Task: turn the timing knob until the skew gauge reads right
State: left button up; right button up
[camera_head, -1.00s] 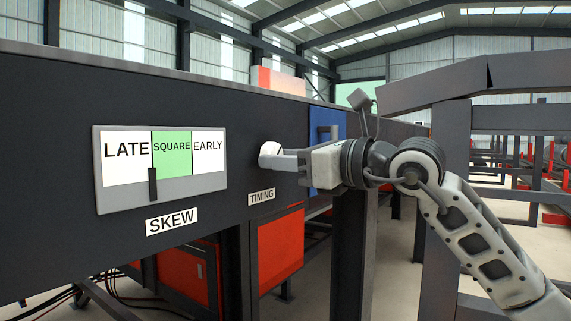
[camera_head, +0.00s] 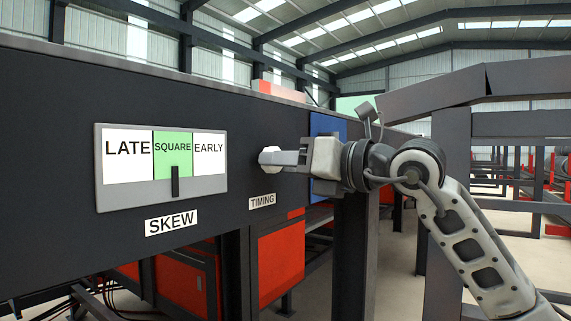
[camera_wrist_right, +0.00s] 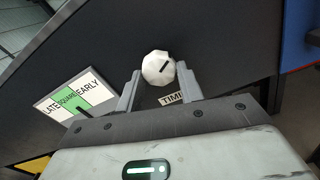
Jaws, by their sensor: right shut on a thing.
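The white faceted timing knob (camera_head: 267,157) sticks out of the dark panel above the TIMING label (camera_head: 262,201). My right gripper (camera_head: 279,158) is shut on it from the right. In the right wrist view the knob (camera_wrist_right: 156,68), with a dark mark on its face, sits between the two fingertips (camera_wrist_right: 159,70). The skew gauge (camera_head: 162,195) is left of the knob, with LATE, green SQUARE and EARLY zones. Its black pointer (camera_head: 175,181) stands near the middle of the SQUARE zone. My left gripper is not in view.
The SKEW label (camera_head: 171,222) is under the gauge. A blue panel (camera_head: 326,127) stands behind my right gripper, and a red box (camera_head: 281,255) is below the TIMING label. A dark post (camera_head: 354,250) stands below my right wrist. Grey beams (camera_head: 519,80) run behind my right arm.

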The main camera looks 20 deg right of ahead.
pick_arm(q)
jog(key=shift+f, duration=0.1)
pick_arm(e)
jog(key=o, duration=1)
pick_arm(q)
jog(key=b, duration=0.2)
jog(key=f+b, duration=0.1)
jog(key=b, duration=0.1)
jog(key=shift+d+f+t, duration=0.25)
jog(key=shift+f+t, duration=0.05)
pick_arm(e)
jog(key=v, duration=1.6)
